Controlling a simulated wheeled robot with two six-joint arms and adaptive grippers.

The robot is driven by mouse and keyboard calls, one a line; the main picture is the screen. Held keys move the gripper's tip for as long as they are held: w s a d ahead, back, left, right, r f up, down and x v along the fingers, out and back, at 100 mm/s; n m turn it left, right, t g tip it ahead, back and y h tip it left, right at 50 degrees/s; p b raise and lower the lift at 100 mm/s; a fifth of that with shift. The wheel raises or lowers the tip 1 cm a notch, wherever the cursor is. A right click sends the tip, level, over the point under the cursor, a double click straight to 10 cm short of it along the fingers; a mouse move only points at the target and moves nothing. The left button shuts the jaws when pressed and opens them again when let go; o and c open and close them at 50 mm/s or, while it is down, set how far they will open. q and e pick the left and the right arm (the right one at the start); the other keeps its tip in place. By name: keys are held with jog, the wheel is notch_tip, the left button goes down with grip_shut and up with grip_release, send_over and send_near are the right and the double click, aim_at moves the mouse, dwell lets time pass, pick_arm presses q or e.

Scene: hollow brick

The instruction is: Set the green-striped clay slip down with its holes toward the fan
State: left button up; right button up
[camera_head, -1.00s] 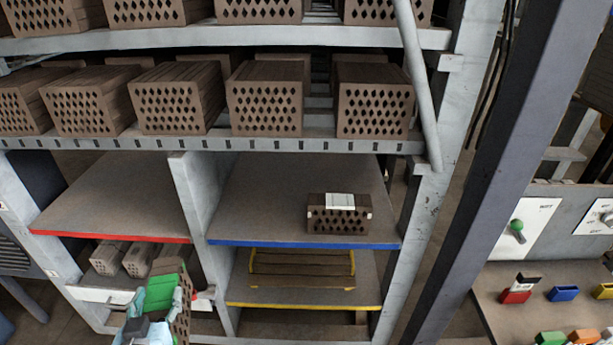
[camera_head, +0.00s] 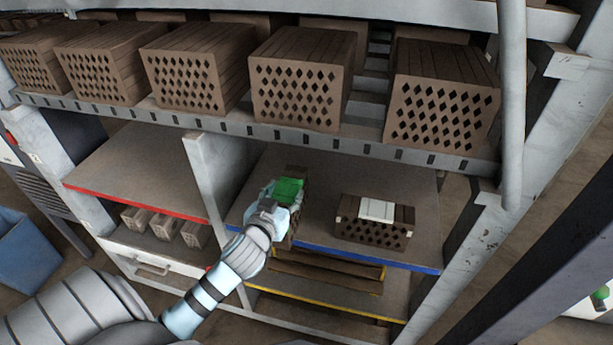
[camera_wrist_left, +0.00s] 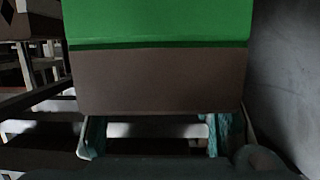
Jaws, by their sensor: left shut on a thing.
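The green-striped clay slip (camera_head: 289,190) is a brown block with a wide green band. My left gripper (camera_head: 272,207) is shut on it at the left part of the blue-edged shelf (camera_head: 330,170). I cannot tell whether it touches the shelf. In the left wrist view the slip (camera_wrist_left: 160,80) fills the top middle, its plain brown side facing the camera, with the gripper fingers (camera_wrist_left: 153,135) below. I cannot make out a fan. My right gripper is not in view.
A white-striped hollow brick (camera_head: 372,232) stands on the blue-edged shelf, right of the slip, holes facing front. A grey divider (camera_head: 215,175) separates it from the red-edged shelf (camera_head: 140,165), which is bare. Large holed bricks (camera_head: 300,95) line the rack above. A yellow-edged shelf (camera_head: 325,300) lies below.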

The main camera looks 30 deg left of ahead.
aim_at(299, 167)
pick_arm(q)
jog(key=w+a, duration=0.1)
jog(key=w, duration=0.2)
jog(key=w+a, duration=0.1)
jog(key=w, duration=0.3)
jog(key=w+a, duration=0.1)
jog(key=w, duration=0.3)
jog(key=shift+f, duration=0.1)
notch_tip(299, 167, down, 3)
jog(key=shift+s+f+b, duration=0.1)
jog(key=shift+s+b, duration=0.05)
jog(key=shift+b, duration=0.25)
jog(key=o, duration=1.2)
jog(key=shift+f, duration=0.15)
jog(key=shift+o, duration=0.5)
jog(key=shift+s, duration=0.15)
jog(key=p+v, duration=0.1)
jog(key=v, duration=1.1)
jog(key=shift+a, duration=0.1)
